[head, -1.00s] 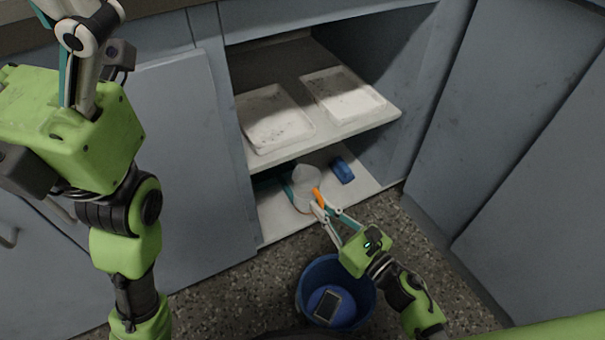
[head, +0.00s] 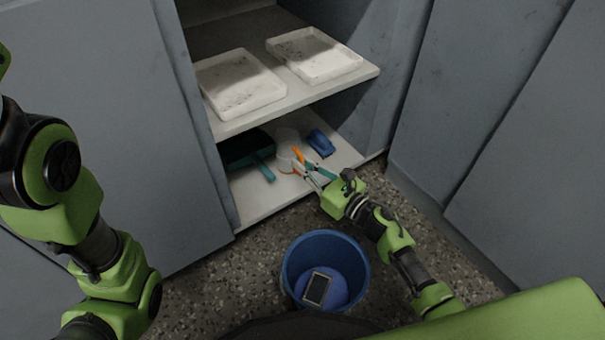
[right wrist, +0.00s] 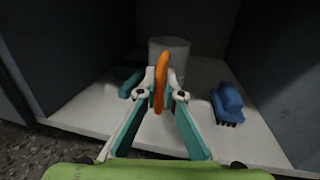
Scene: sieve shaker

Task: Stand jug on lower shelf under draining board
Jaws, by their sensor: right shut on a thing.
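The whitish jug (head: 288,139) with an orange handle (head: 298,154) is inside the cupboard, over the lower shelf (head: 251,206), between a teal dustpan and a blue brush. It looks upright; I cannot tell whether its base touches the shelf. My right gripper (head: 300,166) reaches in from the front and is shut on the handle. In the right wrist view the handle (right wrist: 162,80) stands between the fingertips (right wrist: 159,97), hiding part of the jug (right wrist: 180,52) behind it. My left gripper is out of view; only part of that arm shows at the left.
The dustpan (head: 262,166) lies left of the jug and the blue brush (head: 320,142) right of it. The upper shelf (head: 300,98) with two white trays (head: 240,84) overhangs them. A blue bucket (head: 288,265) stands on the floor in front. Cupboard walls bound both sides.

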